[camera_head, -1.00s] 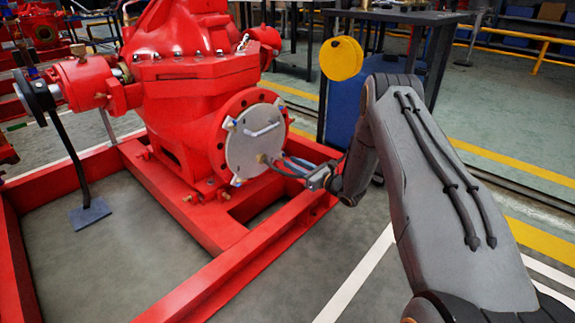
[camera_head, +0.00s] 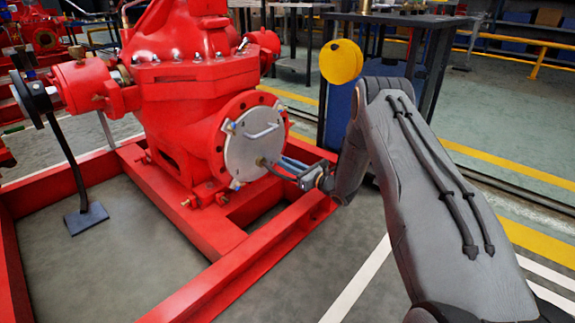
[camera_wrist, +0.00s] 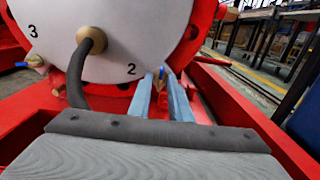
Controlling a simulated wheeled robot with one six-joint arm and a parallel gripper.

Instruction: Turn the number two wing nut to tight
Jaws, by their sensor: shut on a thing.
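The round grey cover plate (camera_head: 252,148) sits on the red pump's flange; in the wrist view its pale face (camera_wrist: 140,55) carries the printed numbers 2 and 3. The number two wing nut (camera_wrist: 161,71) is at the plate's lower rim beside the "2", with a bit of blue showing between my fingertips. My gripper (camera_wrist: 162,80) is shut on it, one grey-blue finger on each side. The fingers hide most of the nut, so its angle cannot be told. In the head view my gripper (camera_head: 282,166) reaches the plate's lower right edge from the right.
A brass fitting (camera_wrist: 92,40) with a dark hose sticks out of the plate, left of my fingers. The number three wing nut (camera_wrist: 35,60) is farther left. The red base frame (camera_head: 265,250) runs below. A dark bench (camera_head: 400,18) stands behind my arm.

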